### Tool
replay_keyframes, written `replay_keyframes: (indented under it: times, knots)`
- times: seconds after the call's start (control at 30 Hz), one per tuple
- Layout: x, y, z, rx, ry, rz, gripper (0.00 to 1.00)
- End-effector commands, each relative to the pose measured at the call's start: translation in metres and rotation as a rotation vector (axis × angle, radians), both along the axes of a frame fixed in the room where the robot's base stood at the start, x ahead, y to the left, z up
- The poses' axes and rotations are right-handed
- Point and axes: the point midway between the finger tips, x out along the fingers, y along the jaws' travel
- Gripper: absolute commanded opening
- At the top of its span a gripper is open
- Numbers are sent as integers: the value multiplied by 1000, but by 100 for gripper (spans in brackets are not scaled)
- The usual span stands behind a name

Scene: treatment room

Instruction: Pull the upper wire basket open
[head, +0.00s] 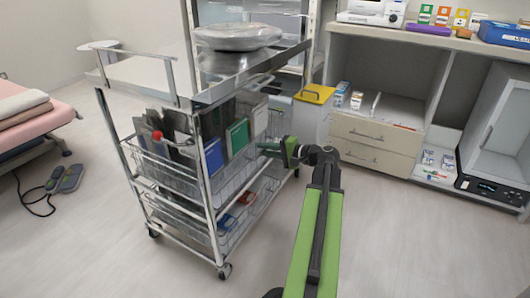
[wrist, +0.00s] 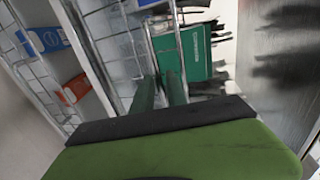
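The upper wire basket (head: 168,178) hangs in the metal cart, with a blue folder (head: 213,155), a green folder (head: 237,138) and other files standing in it. It looks pushed into the cart. My gripper (head: 264,149) is at the basket's right side, near its upper edge. In the wrist view, the two green fingers (wrist: 160,92) point at the basket's wire rim (wrist: 150,48), with a narrow gap between them. The rim runs toward that gap. Whether the fingers touch or grip it cannot be made out. The green folder (wrist: 182,55) shows just beyond the fingertips.
A lower wire basket (head: 235,222) with blue and red boxes sits below. A covered metal dish (head: 237,37) stands on the cart top. A yellow-lidded bin (head: 314,95) and drawers (head: 375,140) stand behind. The floor (head: 420,240) at right is clear.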

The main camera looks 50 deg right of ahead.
Motion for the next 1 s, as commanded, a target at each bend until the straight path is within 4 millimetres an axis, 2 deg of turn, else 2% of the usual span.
replay_keyframes:
  times: [0.27,0.4,1.0]
  knots:
    - [2,0,0,0,0,0,18]
    - [1,0,0,0,0,0,0]
    - [1,0,0,0,0,-1,0]
